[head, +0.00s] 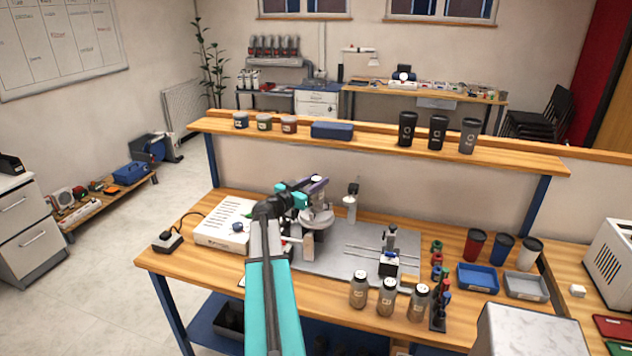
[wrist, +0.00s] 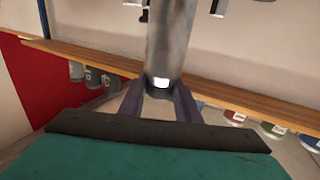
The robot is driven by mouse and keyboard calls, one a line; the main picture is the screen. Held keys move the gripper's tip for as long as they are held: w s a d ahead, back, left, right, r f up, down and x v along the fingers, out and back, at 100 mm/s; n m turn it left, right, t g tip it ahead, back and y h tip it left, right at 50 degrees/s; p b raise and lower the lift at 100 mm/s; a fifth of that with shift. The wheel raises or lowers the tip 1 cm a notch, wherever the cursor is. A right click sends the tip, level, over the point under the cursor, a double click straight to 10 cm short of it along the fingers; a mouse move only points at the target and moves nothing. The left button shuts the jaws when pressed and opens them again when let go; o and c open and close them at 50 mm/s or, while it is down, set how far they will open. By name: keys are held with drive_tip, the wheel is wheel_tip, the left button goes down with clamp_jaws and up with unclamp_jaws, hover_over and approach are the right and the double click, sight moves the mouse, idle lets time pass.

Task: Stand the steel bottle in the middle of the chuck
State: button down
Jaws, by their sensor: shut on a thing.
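My gripper (head: 311,187) is at the end of my teal arm, over the rear left of the grey machine plate. In the wrist view my gripper (wrist: 158,100) has its dark fingers on both sides of a grey steel bottle (wrist: 168,45), shut on it. The held bottle (head: 319,198) is partly hidden by the fingers in the head view. The round light grey chuck (head: 318,219) shows just below it. Whether the bottle's base touches the chuck I cannot tell.
A white box (head: 224,222) is left of the chuck. A small post (head: 350,205) stands behind right. A clamp stage (head: 390,255) is to the right. A shelf (head: 360,148) runs behind.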

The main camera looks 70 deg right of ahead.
drive_tip(key=shift+f, duration=0.25)
drive_tip(key=shift+f, duration=0.15)
drive_tip(key=c, duration=1.3)
unclamp_jaws()
drive_tip(key=shift+r, duration=0.2)
drive_tip(key=b+v, duration=0.4)
drive_tip(key=v, duration=0.8)
drive_tip(key=shift+b, duration=0.35)
